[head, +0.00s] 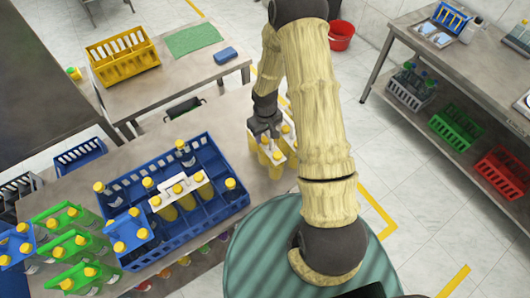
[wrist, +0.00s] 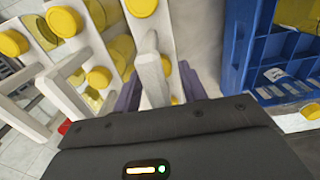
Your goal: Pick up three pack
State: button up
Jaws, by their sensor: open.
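A white three pack (head: 268,158) with yellow-capped yellow bottles stands at the right end of the table, under my gripper (head: 264,130). In the wrist view my gripper (wrist: 157,92) is open, with a dark finger on each side of the upright white handle (wrist: 151,65) of a pack. I cannot tell whether the fingers touch it. Another white three pack (head: 180,187) sits in the blue crate (head: 222,207). My gripper hides part of the nearer pack in the head view.
Green packs (head: 72,248) and a blue pack (head: 128,232) with yellow caps are at the left. A yellow crate (head: 122,60), green mat (head: 193,39) and blue block (head: 226,55) lie on the rear table. The blue crate wall (wrist: 234,45) stands close right of my gripper.

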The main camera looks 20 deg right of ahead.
grip_shut()
jog(key=shift+r, duration=0.1)
dwell(1.4)
